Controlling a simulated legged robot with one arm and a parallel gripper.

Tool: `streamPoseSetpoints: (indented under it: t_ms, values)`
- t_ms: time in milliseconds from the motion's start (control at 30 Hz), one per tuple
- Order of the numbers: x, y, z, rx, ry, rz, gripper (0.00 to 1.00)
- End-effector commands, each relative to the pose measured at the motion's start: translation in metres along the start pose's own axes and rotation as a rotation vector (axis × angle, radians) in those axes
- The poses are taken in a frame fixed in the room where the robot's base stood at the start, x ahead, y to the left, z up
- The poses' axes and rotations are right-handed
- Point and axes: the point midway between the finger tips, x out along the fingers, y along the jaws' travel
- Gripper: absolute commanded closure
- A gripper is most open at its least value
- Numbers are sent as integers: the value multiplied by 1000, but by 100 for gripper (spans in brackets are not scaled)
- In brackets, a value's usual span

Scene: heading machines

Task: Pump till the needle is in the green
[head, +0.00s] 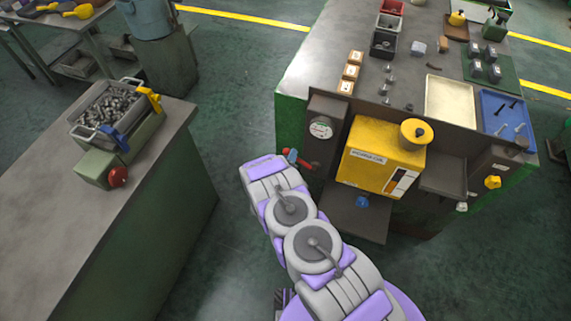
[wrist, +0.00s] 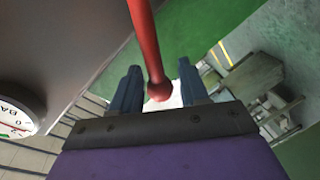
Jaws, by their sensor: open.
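The pressure gauge (head: 320,128) is a round white dial on the dark panel at the left of the yellow machine. Its needle is too small to read there. In the wrist view the gauge (wrist: 14,116) is cut off by the left edge, and its needle against the green cannot be told. A red pump lever (wrist: 145,35) with a ball end runs down between my fingers in the wrist view. The lever (head: 303,163) also shows just beyond my arm's end in the head view. My gripper (wrist: 160,72) is open, with one finger on each side of the lever.
The yellow machine (head: 378,157) stands right of the gauge, with a dark shelf (head: 352,212) below. A workbench (head: 340,50) holding small parts and trays is behind. A grey bench (head: 150,150) with a bin of bolts (head: 108,104) stands left. Green floor lies between.

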Motion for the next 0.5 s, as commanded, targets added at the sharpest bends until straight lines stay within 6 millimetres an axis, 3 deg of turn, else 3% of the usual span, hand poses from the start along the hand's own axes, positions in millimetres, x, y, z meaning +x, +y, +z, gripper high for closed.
streamPoseSetpoints:
  t_ms: [167,500]
  values:
    - [-20,-1,0,-3,-2,-5,56]
    - [-95,-5,-6,-9,5,-4,56]
